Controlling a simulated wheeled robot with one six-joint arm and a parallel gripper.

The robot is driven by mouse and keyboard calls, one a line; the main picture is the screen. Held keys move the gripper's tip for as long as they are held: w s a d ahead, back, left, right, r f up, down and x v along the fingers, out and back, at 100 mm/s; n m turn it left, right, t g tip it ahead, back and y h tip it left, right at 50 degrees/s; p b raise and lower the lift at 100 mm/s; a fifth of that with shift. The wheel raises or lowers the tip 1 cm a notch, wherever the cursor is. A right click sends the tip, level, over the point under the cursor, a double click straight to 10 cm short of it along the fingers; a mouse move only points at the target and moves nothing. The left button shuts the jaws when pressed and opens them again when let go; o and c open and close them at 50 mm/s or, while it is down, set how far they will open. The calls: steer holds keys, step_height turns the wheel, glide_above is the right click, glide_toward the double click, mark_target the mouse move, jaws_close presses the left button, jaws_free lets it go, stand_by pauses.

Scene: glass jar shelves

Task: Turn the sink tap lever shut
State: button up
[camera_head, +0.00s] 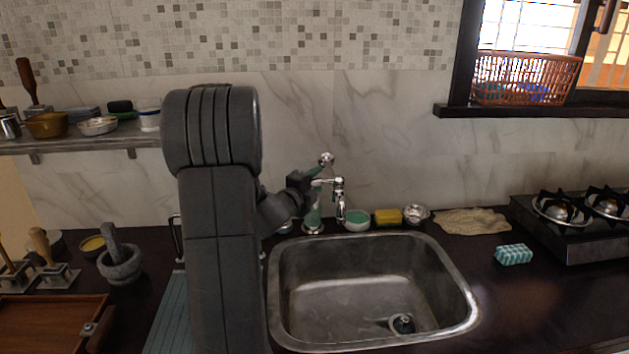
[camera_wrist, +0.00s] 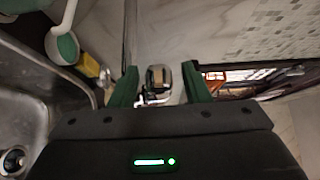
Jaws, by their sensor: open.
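The chrome sink tap (camera_head: 338,187) stands behind the sink, by the marble wall. A round chrome knob (camera_head: 326,158) shows above it; I cannot tell for sure that this is the lever's end. My gripper (camera_head: 325,173) comes from the left, with its green fingers close to the tap's upper part. In the wrist view my gripper (camera_wrist: 159,80) is open, and chrome tap parts (camera_wrist: 159,76) show between its two green fingers. Contact cannot be told. My own arm hides the area left of the sink in the head view.
The metal sink (camera_head: 455,275) lies below the tap, its basin empty. A green bowl (camera_head: 357,224), a yellow sponge (camera_head: 388,217) and a small metal bowl (camera_head: 416,213) line the sink's back edge. A stove (camera_head: 580,240) stands right. A shelf (camera_head: 85,141) holds bowls at left.

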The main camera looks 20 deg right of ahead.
steer(key=shift+c, duration=0.4)
jaws_close()
steer(key=shift+w+d+m+g+h, duration=0.1)
steer(key=shift+w+m+g+h, duration=0.45)
steer(key=shift+m+g+h, duration=0.5)
steer(key=shift+y, duration=0.25)
steer(key=shift+o, duration=0.4)
jaws_free()
steer(key=b+v, duration=0.3)
steer(key=v, duration=1)
steer(key=shift+a+b, duration=0.3)
steer(key=shift+a, duration=0.1)
